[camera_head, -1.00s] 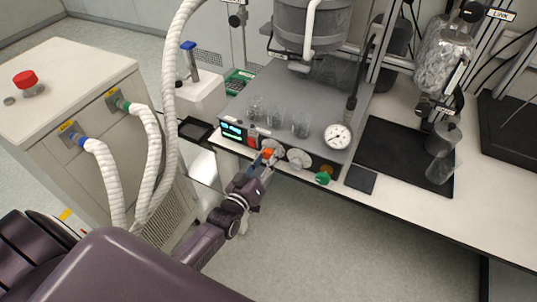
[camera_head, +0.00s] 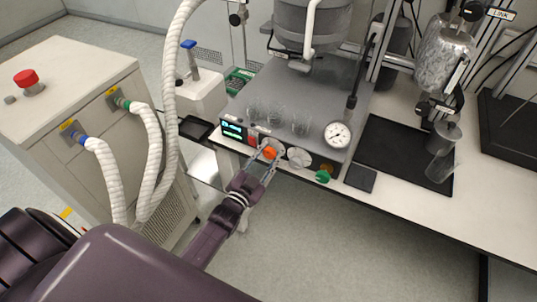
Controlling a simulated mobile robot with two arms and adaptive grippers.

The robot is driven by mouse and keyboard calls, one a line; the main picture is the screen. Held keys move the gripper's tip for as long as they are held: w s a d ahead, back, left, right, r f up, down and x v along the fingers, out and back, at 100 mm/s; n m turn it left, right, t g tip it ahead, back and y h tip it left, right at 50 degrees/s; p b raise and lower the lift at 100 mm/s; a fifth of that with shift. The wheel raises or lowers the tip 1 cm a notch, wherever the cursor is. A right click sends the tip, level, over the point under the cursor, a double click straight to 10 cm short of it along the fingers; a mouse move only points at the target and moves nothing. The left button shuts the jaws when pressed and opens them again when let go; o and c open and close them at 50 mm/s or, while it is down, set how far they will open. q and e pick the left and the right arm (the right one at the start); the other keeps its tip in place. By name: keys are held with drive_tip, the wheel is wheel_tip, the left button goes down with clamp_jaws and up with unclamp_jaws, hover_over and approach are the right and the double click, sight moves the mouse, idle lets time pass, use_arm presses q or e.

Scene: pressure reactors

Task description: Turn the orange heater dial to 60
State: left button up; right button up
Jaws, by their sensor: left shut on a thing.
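The orange heater dial (camera_head: 270,153) is on the front panel of the grey reactor stand (camera_head: 322,110), right of the green lit display (camera_head: 233,131). My left gripper (camera_head: 267,158) comes up from the lower left and is shut on the dial, its fingers on either side of it. The dial's marks are too small to read, and the fingers hide part of its rim. My right gripper is not in view.
A white knob (camera_head: 299,157) and a green knob (camera_head: 323,176) sit right of the dial. Several glass beakers (camera_head: 275,115) and a round gauge (camera_head: 338,134) stand above the panel. White hoses (camera_head: 168,110) hang at left.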

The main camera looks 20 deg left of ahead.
use_arm(q)
drive_tip(key=m+b, duration=0.1)
drive_tip(key=m, duration=0.4)
drive_tip(key=shift+m, duration=0.3)
idle(0.5)
drive_tip(key=o, duration=0.9)
drive_tip(key=s, duration=1.2)
drive_tip(key=shift+a, duration=0.2)
drive_tip(key=shift+f, duration=0.1)
